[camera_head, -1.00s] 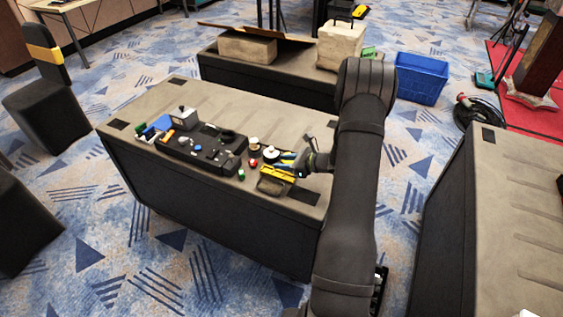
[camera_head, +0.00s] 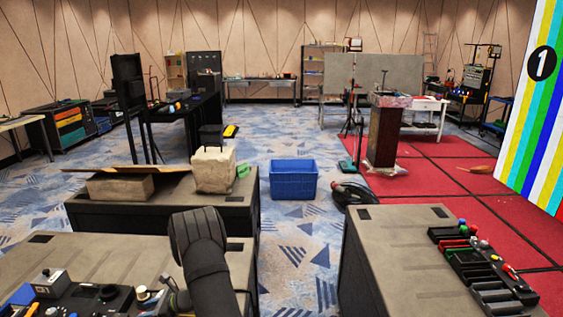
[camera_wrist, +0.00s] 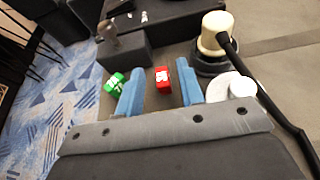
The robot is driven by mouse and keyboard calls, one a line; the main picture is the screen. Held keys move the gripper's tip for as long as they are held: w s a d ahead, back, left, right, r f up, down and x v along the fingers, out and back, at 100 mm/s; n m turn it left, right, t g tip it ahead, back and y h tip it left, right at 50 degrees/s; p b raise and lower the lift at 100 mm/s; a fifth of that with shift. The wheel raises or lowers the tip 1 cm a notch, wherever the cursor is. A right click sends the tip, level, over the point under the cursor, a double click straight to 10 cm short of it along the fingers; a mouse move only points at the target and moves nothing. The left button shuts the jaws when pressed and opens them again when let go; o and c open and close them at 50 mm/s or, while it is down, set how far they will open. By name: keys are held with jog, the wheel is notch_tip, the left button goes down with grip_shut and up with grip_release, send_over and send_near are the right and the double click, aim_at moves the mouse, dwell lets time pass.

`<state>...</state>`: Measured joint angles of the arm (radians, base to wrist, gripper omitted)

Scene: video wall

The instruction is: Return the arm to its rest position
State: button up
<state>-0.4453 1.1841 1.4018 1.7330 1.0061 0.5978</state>
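My arm (camera_head: 205,262) reaches up from the bottom edge in the head view, over the near left case (camera_head: 120,252). The gripper end is mostly hidden there behind the arm and cut off by the lower edge. In the wrist view my gripper (camera_wrist: 160,88) shows two blue fingers standing apart, with nothing held between them. A small red block (camera_wrist: 162,80) lies on the surface beyond the gap. A small green block (camera_wrist: 115,83) lies beside the left finger.
In the wrist view a cream knob (camera_wrist: 214,35), white round piece (camera_wrist: 230,88) and black cable lie right of the fingers. In the head view a blue bin (camera_head: 293,180) stands on the carpet beyond. Another case (camera_head: 395,250) with a black tray (camera_head: 483,268) stands right.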

jog(key=shift+r, duration=1.2)
